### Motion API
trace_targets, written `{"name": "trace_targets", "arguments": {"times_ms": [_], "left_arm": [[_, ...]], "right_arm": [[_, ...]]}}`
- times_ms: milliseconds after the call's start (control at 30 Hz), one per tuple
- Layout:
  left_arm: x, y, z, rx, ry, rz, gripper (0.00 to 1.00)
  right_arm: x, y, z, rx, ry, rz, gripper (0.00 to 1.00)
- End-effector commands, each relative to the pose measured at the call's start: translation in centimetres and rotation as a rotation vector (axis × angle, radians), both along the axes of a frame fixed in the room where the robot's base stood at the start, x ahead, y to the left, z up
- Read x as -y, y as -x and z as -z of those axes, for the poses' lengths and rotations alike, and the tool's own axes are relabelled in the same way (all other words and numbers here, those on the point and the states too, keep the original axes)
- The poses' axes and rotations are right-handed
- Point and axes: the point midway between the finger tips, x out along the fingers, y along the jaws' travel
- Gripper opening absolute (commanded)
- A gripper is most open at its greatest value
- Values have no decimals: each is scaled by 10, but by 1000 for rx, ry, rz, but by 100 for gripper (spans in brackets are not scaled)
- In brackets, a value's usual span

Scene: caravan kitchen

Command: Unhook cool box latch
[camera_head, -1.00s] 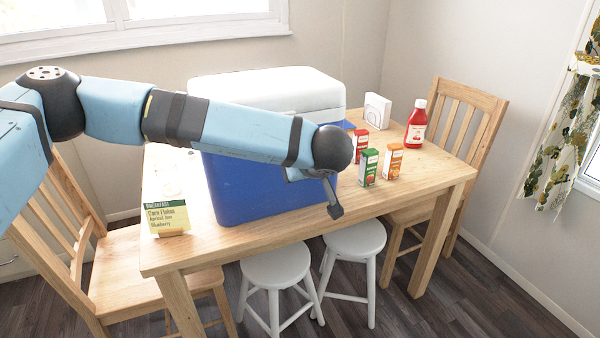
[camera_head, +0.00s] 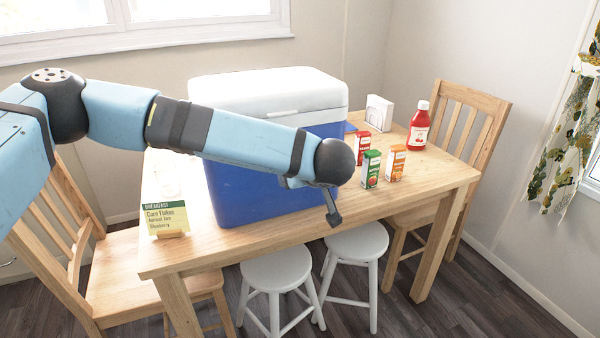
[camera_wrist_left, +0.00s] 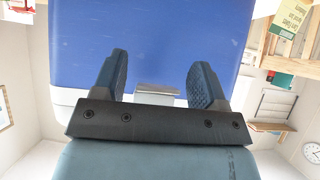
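The cool box (camera_head: 262,195) has a blue body and a white lid (camera_head: 265,90), which is down on it. A pale raised piece (camera_head: 283,113) shows on the lid's front lower edge. My left gripper (camera_head: 332,207) is in front of the box, partly hidden by its own wrist. In the left wrist view the gripper (camera_wrist_left: 160,82) is open, with its two fingers apart. A small grey-white latch (camera_wrist_left: 157,95) shows between them against the blue body (camera_wrist_left: 150,40); its lower part is hidden behind the gripper's palm. I cannot tell whether a finger touches it. My right gripper is out of view.
The wooden table (camera_head: 430,178) carries a breakfast sign (camera_head: 165,217) at left, several juice cartons (camera_head: 371,168), a ketchup bottle (camera_head: 418,127) and a white holder (camera_head: 379,113) at right. Two stools (camera_head: 357,243) and chairs (camera_head: 468,125) stand around it.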

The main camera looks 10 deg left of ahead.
Motion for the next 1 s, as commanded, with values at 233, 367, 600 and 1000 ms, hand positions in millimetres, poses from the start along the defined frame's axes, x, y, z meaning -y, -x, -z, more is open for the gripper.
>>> {"name": "trace_targets", "arguments": {"times_ms": [233,367,600,1000], "left_arm": [[5,5,-8,2,2,4,66],[15,20,-22,3,2,6,66],[40,58,-54,3,0,6,66],[61,92,-82,1,0,1,66]], "right_arm": [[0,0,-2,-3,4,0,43],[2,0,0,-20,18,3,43],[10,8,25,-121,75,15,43],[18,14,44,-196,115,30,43]]}}
